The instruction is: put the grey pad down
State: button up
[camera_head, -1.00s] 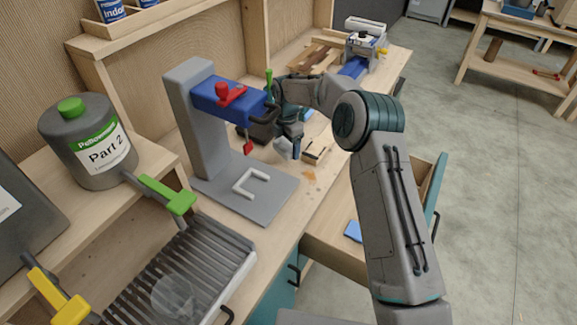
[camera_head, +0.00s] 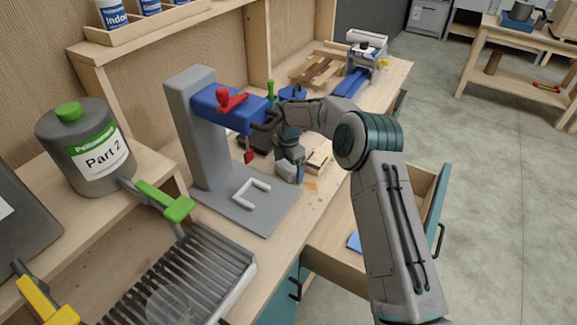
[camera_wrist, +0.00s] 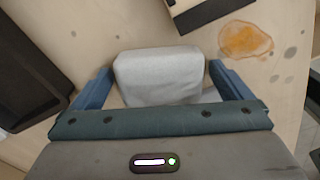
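The grey pad (camera_wrist: 158,76) is a pale block with rounded edges, between the two blue fingers of my gripper (camera_wrist: 160,72) in the wrist view. The fingers lie along its left and right sides, with little or no gap. In the head view my gripper (camera_head: 290,172) points down low over the workbench (camera_head: 312,208), just right of the press's base plate. The pad (camera_head: 285,170) shows there at the fingertips, partly covered by them. I cannot tell whether its underside touches the bench.
The blue-armed press (camera_head: 212,125) stands to the left on its grey base plate (camera_head: 262,218). A small wooden block (camera_head: 320,158) and an orange stain lie close by. A dark box (camera_wrist: 25,80) is left in the wrist view. An open drawer (camera_head: 345,245) lies below the bench edge.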

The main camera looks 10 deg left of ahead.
aim_at(289, 165)
notch_tip(289, 165, up, 12)
jog(key=b, duration=0.1)
jog(key=shift+r+b, duration=0.2)
jog(key=shift+b, duration=0.2)
jog(key=shift+r, duration=0.1)
jog(key=s+d+r+m+t, duration=0.2)
jog(key=s+d+r+m, duration=1.15)
jog(key=d, duration=0.45)
jog(key=s+d+f+m, duration=0.1)
jog(key=s+d+m, duration=0.3)
jog(key=s, duration=0.3)
jog(key=s+d+f+m+t, duration=0.1)
jog(key=s+d+m, duration=0.3)
jog(key=s, duration=0.4)
jog(key=s+d+f+m, duration=0.1)
jog(key=s+d+m, duration=0.3)
jog(key=s+m, duration=0.2)
jog(key=shift+s+f+t, duration=0.3)
jog(key=shift+s+f, duration=0.1)
jog(key=shift+s, duration=0.4)
jog(key=shift+d, duration=0.1)
